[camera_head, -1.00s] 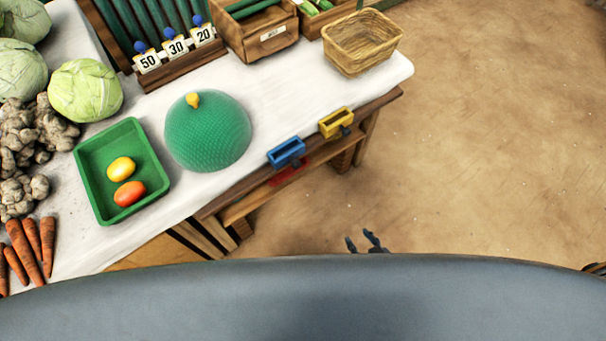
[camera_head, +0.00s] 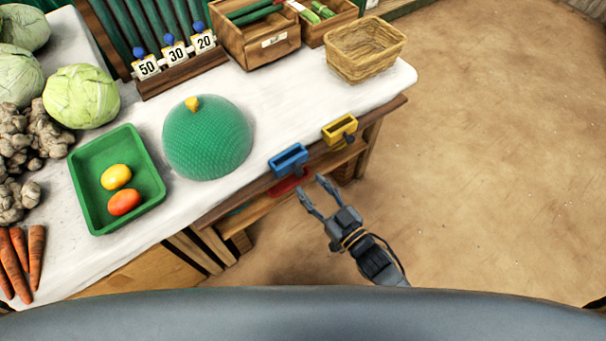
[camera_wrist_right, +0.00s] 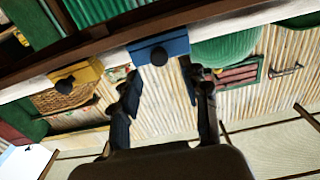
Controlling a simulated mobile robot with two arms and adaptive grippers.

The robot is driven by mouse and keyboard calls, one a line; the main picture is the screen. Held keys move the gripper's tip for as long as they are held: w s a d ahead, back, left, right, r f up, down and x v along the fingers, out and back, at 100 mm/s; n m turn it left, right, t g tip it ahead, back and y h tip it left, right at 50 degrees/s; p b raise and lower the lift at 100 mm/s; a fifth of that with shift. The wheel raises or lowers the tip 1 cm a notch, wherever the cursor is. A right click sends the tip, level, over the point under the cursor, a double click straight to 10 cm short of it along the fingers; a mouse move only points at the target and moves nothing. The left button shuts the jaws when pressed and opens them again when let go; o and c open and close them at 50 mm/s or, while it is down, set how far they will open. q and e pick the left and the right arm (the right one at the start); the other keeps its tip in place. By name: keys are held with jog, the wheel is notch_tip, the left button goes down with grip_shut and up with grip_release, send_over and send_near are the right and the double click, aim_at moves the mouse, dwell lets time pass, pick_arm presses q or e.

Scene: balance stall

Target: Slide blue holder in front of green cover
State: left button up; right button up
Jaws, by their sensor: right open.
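The blue holder (camera_head: 289,158) hangs on the front edge of the table, to the right of the green cover. The green cover (camera_head: 208,142) is a mesh dome with a yellow knob, standing on the white tabletop. My right gripper (camera_head: 312,184) is open and empty, in front of and below the blue holder, apart from it in the head view. In the right wrist view the blue holder (camera_wrist_right: 158,48) shows beyond the open fingers (camera_wrist_right: 163,82), with part of the green cover (camera_wrist_right: 226,52) beside it. My left gripper is not in view.
A yellow holder (camera_head: 340,129) hangs on the same edge, right of the blue one. A green tray (camera_head: 96,216) with two fruits stands left of the cover. A wicker basket (camera_head: 364,62) stands at the table's right end. The floor to the right is clear.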

aim_at(301, 174)
jog(key=shift+x, duration=2.35)
jog(key=shift+d, duration=0.1)
grip_shut()
